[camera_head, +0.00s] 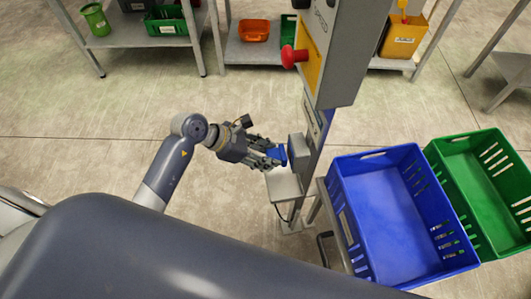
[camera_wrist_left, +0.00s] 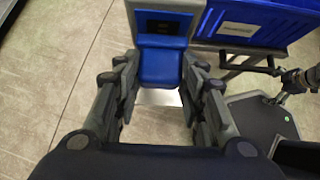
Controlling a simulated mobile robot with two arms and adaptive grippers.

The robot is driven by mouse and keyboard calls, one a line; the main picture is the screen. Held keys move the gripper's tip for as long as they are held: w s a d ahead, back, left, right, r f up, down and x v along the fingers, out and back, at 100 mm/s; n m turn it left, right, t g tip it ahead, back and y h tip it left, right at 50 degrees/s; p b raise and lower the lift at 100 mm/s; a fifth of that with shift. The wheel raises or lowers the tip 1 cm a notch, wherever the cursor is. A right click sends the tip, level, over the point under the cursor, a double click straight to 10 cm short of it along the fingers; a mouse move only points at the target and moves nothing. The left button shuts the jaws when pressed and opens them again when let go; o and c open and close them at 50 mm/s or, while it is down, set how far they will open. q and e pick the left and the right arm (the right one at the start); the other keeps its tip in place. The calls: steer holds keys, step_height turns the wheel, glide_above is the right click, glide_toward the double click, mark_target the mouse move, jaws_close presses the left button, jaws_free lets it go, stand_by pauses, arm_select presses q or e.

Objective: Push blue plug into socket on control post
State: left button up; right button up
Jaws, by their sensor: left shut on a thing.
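The blue plug (camera_head: 280,154) is between the fingers of my left gripper (camera_head: 272,158), which is shut on it. In the left wrist view the plug (camera_wrist_left: 160,67) sits between the two fingers (camera_wrist_left: 161,78). The grey socket box (camera_head: 298,151) is on the control post (camera_head: 317,125), directly in front of the plug. In the left wrist view the plug lies right against the socket box (camera_wrist_left: 165,6) or very close to it; I cannot tell how deep it sits. A dark jointed part, seemingly my right gripper (camera_wrist_left: 299,78), shows at the right edge there, its fingers unclear.
A grey box with a red button (camera_head: 291,57) overhangs the post. A small grey shelf (camera_head: 284,184) is below the socket. A blue crate (camera_head: 395,215) and a green crate (camera_head: 483,190) stand to the right. Shelves with bins line the back. Floor left of the post is clear.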

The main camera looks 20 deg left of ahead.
arm_select(q)
steer(key=shift+w+d, duration=0.3)
steer(key=shift+d, duration=0.25)
steer(key=o, duration=1.1)
steer(key=shift+o, duration=0.2)
steer(key=v, duration=1.2)
